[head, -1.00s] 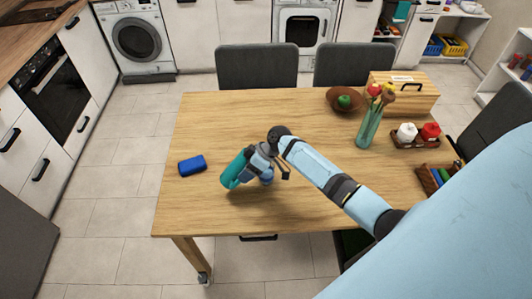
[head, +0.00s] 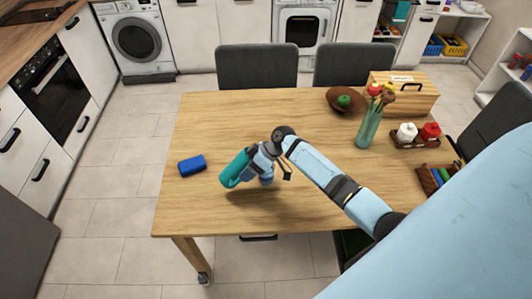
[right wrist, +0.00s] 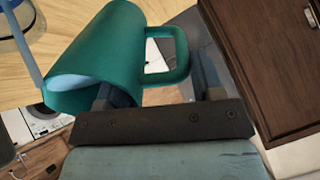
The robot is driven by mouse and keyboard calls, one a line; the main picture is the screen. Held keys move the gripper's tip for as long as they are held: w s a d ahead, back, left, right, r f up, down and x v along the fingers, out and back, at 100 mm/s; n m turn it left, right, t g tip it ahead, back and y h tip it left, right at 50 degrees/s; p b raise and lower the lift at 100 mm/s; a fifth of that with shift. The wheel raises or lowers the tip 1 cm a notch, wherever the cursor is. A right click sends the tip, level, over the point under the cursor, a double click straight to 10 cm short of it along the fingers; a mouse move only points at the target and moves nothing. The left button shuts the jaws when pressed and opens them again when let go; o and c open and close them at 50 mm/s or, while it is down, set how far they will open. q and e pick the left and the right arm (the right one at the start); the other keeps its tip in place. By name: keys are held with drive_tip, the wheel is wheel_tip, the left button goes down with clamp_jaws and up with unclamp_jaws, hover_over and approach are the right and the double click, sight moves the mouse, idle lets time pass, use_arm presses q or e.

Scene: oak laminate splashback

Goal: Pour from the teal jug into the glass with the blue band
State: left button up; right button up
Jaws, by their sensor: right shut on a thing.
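The teal jug (head: 234,169) is tipped over to the left above the table's front part; it also shows in the right wrist view (right wrist: 100,42). My right gripper (head: 268,152) is shut on its handle (right wrist: 181,58). Pale blue liquid (right wrist: 92,82) shows inside the jug's mouth. A pale streak (right wrist: 33,68) runs from the lip area toward the glass with the blue band (right wrist: 14,22), cut off at the picture's corner. I cannot tell whether the streak enters the glass. In the head view, the blue glass (head: 267,179) is partly hidden below my gripper. My left gripper is out of view.
A blue block-like object (head: 192,166) lies left on the wooden table (head: 270,112). A green vase with flowers (head: 368,128), a brown bowl (head: 334,98), a wooden box (head: 415,98) and a tray of small pots (head: 414,145) stand to the right. The table's back left is clear.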

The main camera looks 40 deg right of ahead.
drive_tip(key=shift+d+f+y, duration=0.15)
drive_tip(key=shift+y, duration=0.25)
idle(0.7)
idle(0.3)
drive_tip(key=shift+d+b, duration=0.1)
drive_tip(key=shift+b, duration=0.35)
